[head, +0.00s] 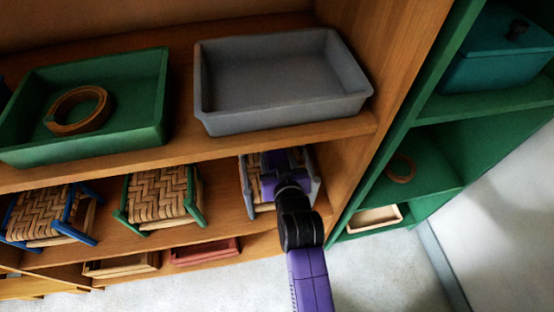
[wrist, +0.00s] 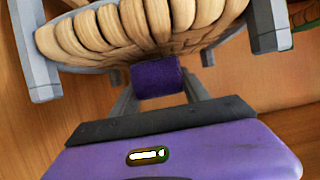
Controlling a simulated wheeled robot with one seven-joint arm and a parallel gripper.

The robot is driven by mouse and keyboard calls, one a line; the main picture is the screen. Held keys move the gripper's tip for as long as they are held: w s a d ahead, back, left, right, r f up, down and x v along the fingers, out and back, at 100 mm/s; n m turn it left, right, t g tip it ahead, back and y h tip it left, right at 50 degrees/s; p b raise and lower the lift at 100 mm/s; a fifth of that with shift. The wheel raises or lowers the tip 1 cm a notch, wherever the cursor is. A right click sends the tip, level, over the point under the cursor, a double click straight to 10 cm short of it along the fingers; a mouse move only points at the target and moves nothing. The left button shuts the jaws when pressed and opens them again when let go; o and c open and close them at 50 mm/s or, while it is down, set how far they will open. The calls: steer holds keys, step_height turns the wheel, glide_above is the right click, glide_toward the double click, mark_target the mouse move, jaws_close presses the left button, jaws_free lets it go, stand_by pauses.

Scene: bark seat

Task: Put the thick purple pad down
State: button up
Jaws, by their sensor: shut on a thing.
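The thick purple pad (wrist: 157,80) shows in the wrist view as a small dark purple block between the two grey fingers of my gripper (wrist: 160,84). My gripper is shut on it. A grey-framed stool with a woven bark seat (wrist: 125,28) fills the top of the wrist view, just beyond the pad. In the head view this stool (head: 248,180) stands on the middle shelf at the right end, and my arm reaches over it. My arm and gripper hide part of its seat there. I cannot tell whether the pad touches the stool.
A blue-framed stool (head: 42,215) and a green-framed stool (head: 158,192) stand left on the same shelf. Above are a grey tray (head: 280,75) and a green tray (head: 130,75) holding a brown ring (head: 77,110). A wooden side wall (head: 375,55) bounds the right. Bare shelf lies between the green and grey stools.

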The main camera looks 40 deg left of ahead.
steer(key=o, duration=1.3)
steer(key=shift+r, duration=0.15)
steer(key=p+v, duration=0.2)
steer(key=v, duration=1)
